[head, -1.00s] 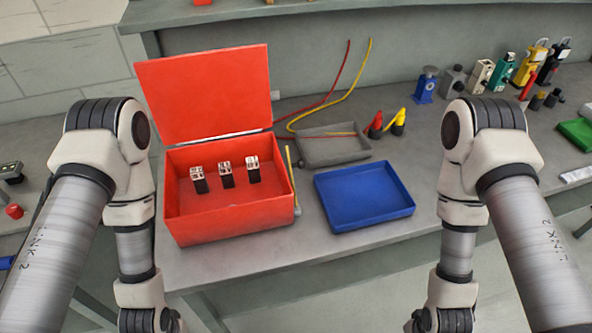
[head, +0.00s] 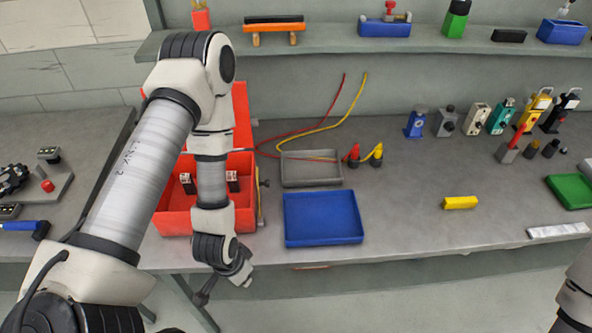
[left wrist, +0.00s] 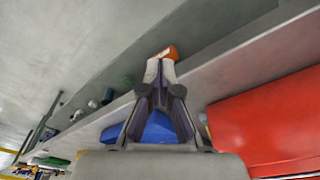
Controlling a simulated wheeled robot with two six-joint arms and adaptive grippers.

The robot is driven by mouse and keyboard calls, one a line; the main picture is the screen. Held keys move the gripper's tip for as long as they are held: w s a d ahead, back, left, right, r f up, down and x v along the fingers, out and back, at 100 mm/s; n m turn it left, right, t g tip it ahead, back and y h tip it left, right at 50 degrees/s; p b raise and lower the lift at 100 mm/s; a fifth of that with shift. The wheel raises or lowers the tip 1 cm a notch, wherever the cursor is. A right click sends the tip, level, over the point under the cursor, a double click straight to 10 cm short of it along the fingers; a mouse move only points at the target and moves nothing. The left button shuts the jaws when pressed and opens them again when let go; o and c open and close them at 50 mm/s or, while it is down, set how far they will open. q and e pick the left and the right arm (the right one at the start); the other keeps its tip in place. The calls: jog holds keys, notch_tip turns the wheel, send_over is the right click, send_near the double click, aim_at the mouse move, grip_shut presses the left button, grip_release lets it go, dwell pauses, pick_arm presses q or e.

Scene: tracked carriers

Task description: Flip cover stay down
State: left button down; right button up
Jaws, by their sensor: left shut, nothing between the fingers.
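The red box (head: 178,220) stands on the bench with its red lid (head: 241,105) raised. My left arm hides much of both. A thin yellow rod (head: 260,207), which looks like the cover stay, stands upright at the box's right side. A dark knob (head: 265,183) is beside it. My left gripper (head: 204,298) hangs in front of the box, near the bench's front edge, apart from the rod. In the left wrist view its fingers (left wrist: 160,72) are together and empty, and a red surface (left wrist: 265,120) shows at the right. My right gripper is out of view.
Dark blocks (head: 233,181) sit inside the box. A blue tray (head: 322,240) and a grey tray (head: 311,181) lie to its right. Red and yellow leads (head: 338,121) run behind them. A yellow block (head: 460,203) lies farther right, with clear bench around it.

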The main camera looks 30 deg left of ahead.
pick_arm(q)
jog(key=w+a+r+m+t+h, duration=0.1)
jog(key=w+a+r+m+t, duration=0.2)
jog(key=w+r+m, duration=0.3)
jog(key=w+a+r+m+t+h, duration=0.1)
jog(key=w+a+r+m+t, duration=0.3)
jog(key=r, duration=0.6)
jog(key=w+m+t, duration=0.1)
jog(key=w+m, duration=0.1)
jog(key=w, duration=0.1)
jog(key=shift+a+r, duration=0.15)
jog(key=shift+r, duration=0.05)
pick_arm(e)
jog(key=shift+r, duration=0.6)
pick_arm(q)
jog(key=shift+s, duration=0.1)
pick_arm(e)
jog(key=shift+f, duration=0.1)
pick_arm(q)
jog(key=a+f+b+x, duration=0.1)
jog(key=a+b+x, duration=0.1)
jog(key=b+x, duration=1)
jog(key=shift+w+a+f+b, duration=0.2)
jog(key=shift+w+b, duration=0.05)
jog(key=shift+b, duration=0.1)
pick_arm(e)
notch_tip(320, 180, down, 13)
